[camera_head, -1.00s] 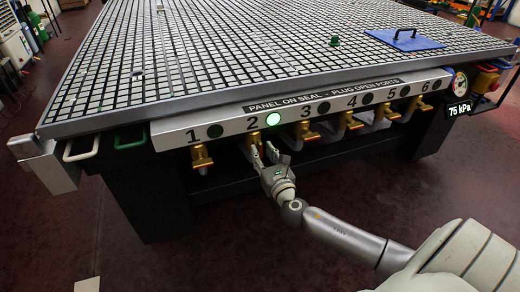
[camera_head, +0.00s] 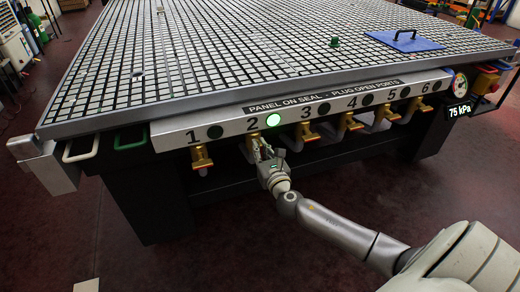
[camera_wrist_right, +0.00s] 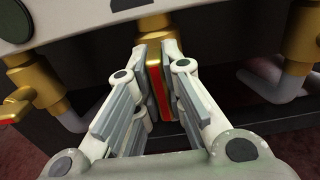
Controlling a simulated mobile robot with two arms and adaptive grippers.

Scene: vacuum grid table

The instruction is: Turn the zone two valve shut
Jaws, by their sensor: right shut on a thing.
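The zone two valve (camera_wrist_right: 154,72) is brass with a red strip along its handle, which points toward the wrist camera. My right gripper (camera_wrist_right: 160,90) is shut on this handle, with one finger on each side. In the head view the right gripper (camera_head: 262,152) is under the number 2 on the white panel (camera_head: 232,130), and its fingers hide most of the valve. The zone two lamp (camera_head: 273,120) is lit green. My left gripper is not in view.
Neighbouring brass valves one (camera_head: 202,157) and three (camera_head: 307,133) flank it, with grey pipes behind. Other lamps are dark. A gauge display (camera_head: 460,110) reads 75 kPa. A blue panel with a handle (camera_head: 405,40) and a green plug (camera_head: 335,41) lie on the grid table (camera_head: 190,70).

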